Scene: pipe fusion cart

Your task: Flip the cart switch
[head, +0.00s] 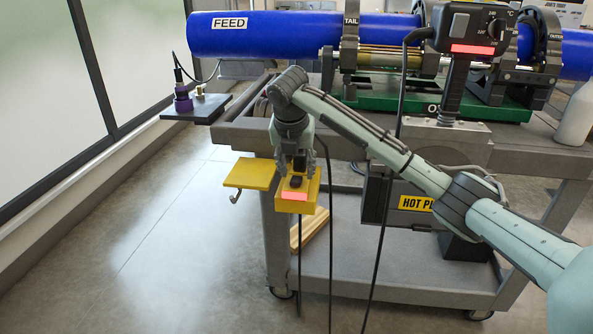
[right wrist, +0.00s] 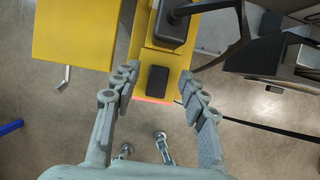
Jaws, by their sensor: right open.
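The cart switch is a small black rocker (right wrist: 157,79) on a yellow box (head: 309,190) at the cart's left front corner. A lit red strip shows on the box's front in the head view. My right gripper (head: 299,164) is directly above the box, pointing down. In the right wrist view its fingers are spread on either side of the rocker, open and holding nothing. I cannot tell whether the fingertips touch the box. The rocker's on or off position is not clear. My left gripper is not in view.
A yellow plate (head: 250,173) with a hook sits left of the box. The grey cart (head: 400,287) carries blue pipe (head: 262,34) in clamps and a controller (head: 463,29) with a red display. Black cables hang near the box. Floor at left is clear.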

